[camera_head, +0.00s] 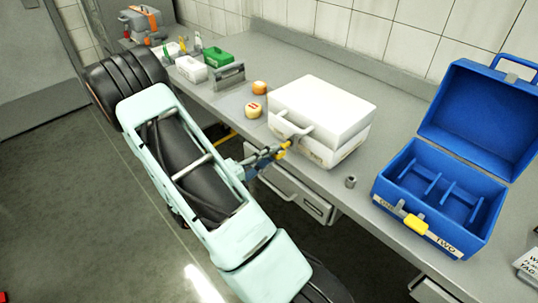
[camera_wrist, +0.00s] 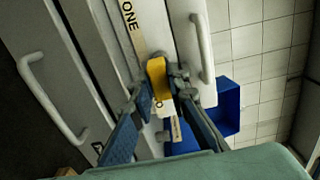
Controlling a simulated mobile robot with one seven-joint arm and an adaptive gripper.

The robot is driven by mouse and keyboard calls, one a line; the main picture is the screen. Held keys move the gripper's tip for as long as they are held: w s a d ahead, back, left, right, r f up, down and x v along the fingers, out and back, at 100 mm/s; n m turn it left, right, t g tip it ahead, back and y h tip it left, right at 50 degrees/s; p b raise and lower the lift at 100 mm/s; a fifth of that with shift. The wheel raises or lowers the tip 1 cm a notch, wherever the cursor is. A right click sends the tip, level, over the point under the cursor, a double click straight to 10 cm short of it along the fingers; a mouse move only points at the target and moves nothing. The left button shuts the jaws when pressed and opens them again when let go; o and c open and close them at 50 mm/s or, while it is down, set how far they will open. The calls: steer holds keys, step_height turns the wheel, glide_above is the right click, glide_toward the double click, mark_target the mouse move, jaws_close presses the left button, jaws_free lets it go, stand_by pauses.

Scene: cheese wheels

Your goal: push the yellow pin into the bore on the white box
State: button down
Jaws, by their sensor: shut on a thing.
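My gripper (camera_head: 277,151) is at this front, below the handle. Its fingers (camera_wrist: 157,92) are shut on the yellow pin (camera_wrist: 157,72), which also shows in the head view (camera_head: 286,145). The pin lies at or very close to the box front. I cannot see the bore, nor tell whether the pin is inside it.
An open blue box (camera_head: 440,185) with a yellow piece (camera_head: 415,224) on its front stands right. A small grey cylinder (camera_head: 351,182) lies between the boxes. Two cheese wheels (camera_head: 254,109) are left of the white box.

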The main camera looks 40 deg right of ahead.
steer(key=shift+w+d+p, duration=0.1)
steer(key=shift+d+p, duration=0.2)
steer(key=shift+d, duration=1.2)
steer(key=c, duration=1.8)
jaws_free()
steer(key=shift+a, duration=0.1)
steer(key=a, duration=1.1)
steer(key=shift+s+a, duration=0.35)
steer(key=shift+s, duration=0.05)
